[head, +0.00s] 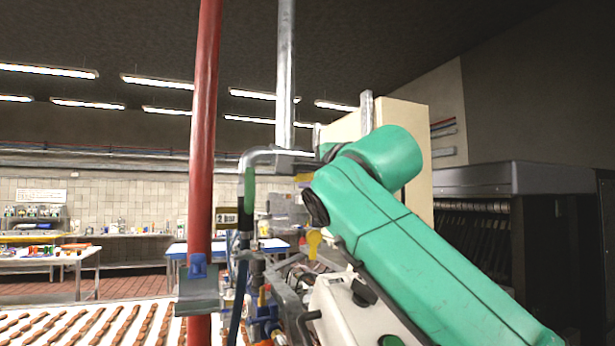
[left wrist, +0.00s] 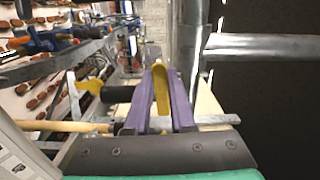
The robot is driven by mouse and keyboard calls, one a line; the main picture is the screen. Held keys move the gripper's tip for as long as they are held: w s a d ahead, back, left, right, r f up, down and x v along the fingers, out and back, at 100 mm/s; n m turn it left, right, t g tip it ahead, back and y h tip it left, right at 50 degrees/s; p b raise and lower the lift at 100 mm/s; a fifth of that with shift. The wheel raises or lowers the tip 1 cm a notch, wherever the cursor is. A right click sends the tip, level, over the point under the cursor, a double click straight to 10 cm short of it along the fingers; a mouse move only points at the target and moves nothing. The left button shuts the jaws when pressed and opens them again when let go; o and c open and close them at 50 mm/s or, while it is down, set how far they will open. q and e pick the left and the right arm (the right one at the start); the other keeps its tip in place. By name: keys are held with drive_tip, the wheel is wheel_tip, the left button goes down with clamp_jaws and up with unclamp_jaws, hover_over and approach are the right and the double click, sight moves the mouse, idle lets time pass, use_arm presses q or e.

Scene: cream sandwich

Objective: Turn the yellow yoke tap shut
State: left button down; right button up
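In the left wrist view, my left gripper's two purple fingers (left wrist: 159,98) stand close together. A yellow lever (left wrist: 160,88), which looks like the yellow yoke tap, stands upright between them and fills the narrow gap. In the head view, my green arm crosses from the lower right and hides the fingers. A small yellow piece (head: 303,178) shows just left of the arm near the grey pipe elbow; I cannot tell whether it is the same lever. Another yellow handle (head: 314,243) hangs lower down. My right gripper is not in view.
A red vertical pipe (head: 204,130) and a grey pipe (head: 286,75) stand left of the arm. Crowded valves and hoses (head: 265,310) lie below. A conveyor with brown bars (head: 95,325) is at lower left. A yellow handle (left wrist: 97,84) stands left of the fingers.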

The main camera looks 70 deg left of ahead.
use_arm(q)
drive_tip(key=shift+m+b, duration=0.3)
drive_tip(key=shift+b, duration=0.25)
drive_tip(key=shift+r, duration=0.15)
drive_tip(key=c, duration=0.8)
unclamp_jaws()
drive_tip(key=shift+o, duration=0.2)
drive_tip(key=shift+w+d, duration=0.1)
drive_tip(key=shift+d, duration=0.2)
drive_tip(key=d+b, duration=0.5)
drive_tip(key=d, duration=0.9)
drive_tip(key=shift+w, duration=0.15)
